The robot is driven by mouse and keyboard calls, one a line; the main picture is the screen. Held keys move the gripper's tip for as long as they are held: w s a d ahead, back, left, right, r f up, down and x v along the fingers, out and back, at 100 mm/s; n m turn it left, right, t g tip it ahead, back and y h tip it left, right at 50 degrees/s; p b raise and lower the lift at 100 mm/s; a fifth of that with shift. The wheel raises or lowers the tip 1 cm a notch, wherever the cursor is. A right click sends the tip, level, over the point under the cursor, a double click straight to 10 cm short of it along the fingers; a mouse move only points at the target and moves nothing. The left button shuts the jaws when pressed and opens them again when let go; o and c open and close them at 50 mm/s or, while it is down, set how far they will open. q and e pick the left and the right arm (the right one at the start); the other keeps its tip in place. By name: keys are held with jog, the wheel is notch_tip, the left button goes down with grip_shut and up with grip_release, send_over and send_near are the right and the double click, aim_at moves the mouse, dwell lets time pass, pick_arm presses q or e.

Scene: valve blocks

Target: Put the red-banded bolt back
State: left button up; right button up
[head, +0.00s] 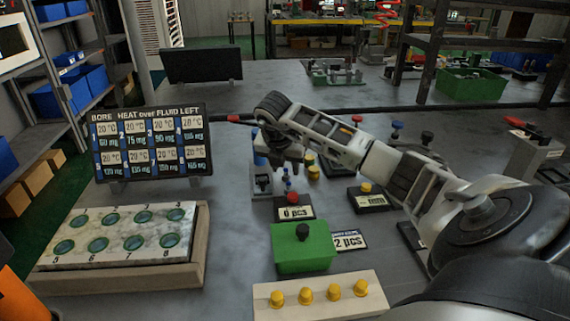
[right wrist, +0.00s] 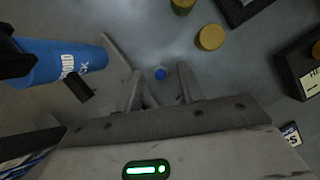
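My right gripper (head: 286,168) reaches in from the right in the head view and points down over the table. In the right wrist view its two fingers (right wrist: 160,82) stand apart. A small round blue thing (right wrist: 160,73) shows between the fingertips, touching neither. In the head view a small blue piece (head: 287,180) shows just below the gripper, by a red knob (head: 292,197) on the "0 pcs" stand (head: 295,212). I cannot make out for certain which piece is the red-banded bolt. My left gripper is not in view.
A blue bottle (right wrist: 62,62) stands close left of the fingers in the wrist view; a yellow cylinder (right wrist: 210,37) lies beyond them. A green box (head: 302,255), a block with yellow knobs (head: 318,312), a numbered marble plate (head: 110,255) and a temperature board (head: 150,170) surround the area.

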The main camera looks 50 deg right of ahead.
jog(key=v, duration=1.1)
jog(key=shift+r, duration=0.4)
jog(key=shift+a+r+p, duration=0.1)
jog(key=shift+p, duration=0.2)
